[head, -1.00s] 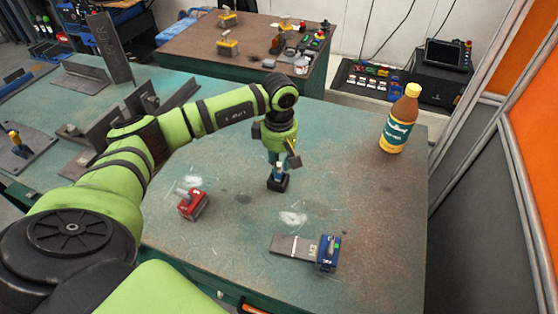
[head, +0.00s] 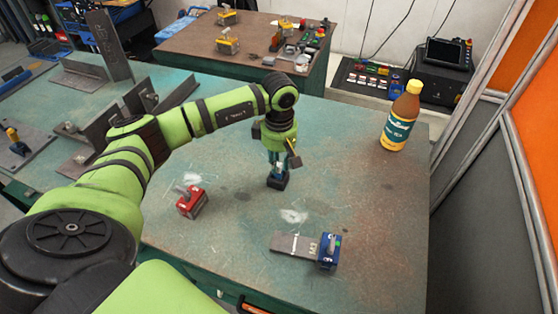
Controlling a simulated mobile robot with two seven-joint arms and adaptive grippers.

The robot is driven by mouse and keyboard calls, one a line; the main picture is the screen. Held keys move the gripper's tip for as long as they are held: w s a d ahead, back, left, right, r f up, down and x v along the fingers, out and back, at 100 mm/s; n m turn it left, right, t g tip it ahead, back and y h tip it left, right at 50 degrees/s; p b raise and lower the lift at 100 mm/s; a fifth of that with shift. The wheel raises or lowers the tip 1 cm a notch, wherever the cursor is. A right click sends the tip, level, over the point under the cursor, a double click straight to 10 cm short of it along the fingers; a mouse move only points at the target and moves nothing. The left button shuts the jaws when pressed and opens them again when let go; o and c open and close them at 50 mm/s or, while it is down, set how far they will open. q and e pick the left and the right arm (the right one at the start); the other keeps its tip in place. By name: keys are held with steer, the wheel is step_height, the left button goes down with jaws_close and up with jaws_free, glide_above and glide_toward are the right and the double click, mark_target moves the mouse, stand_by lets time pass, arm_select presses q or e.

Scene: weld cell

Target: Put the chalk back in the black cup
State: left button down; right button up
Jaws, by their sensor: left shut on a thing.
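My left gripper (head: 277,172) points straight down at the black cup (head: 277,182) in the middle of the workbench. It is shut on a small, pale piece, seemingly the chalk. Its fingertips are at the cup's mouth. The fingers hide most of the chalk, and I cannot tell how deep it reaches or whether it touches the cup. The cup stands upright on the bench. My right gripper is not in view.
On the workbench (head: 355,185) are a red clamp-like block (head: 191,203), a flat metal plate (head: 292,246) with white marks, a blue block (head: 327,254) and a brown bottle (head: 400,120). Steel angle pieces (head: 122,112) stand at the left. The bench right of the cup is clear.

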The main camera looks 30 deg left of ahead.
arm_select(q)
steer(key=c, duration=1)
jaws_free()
step_height(320, 180, up, 12)
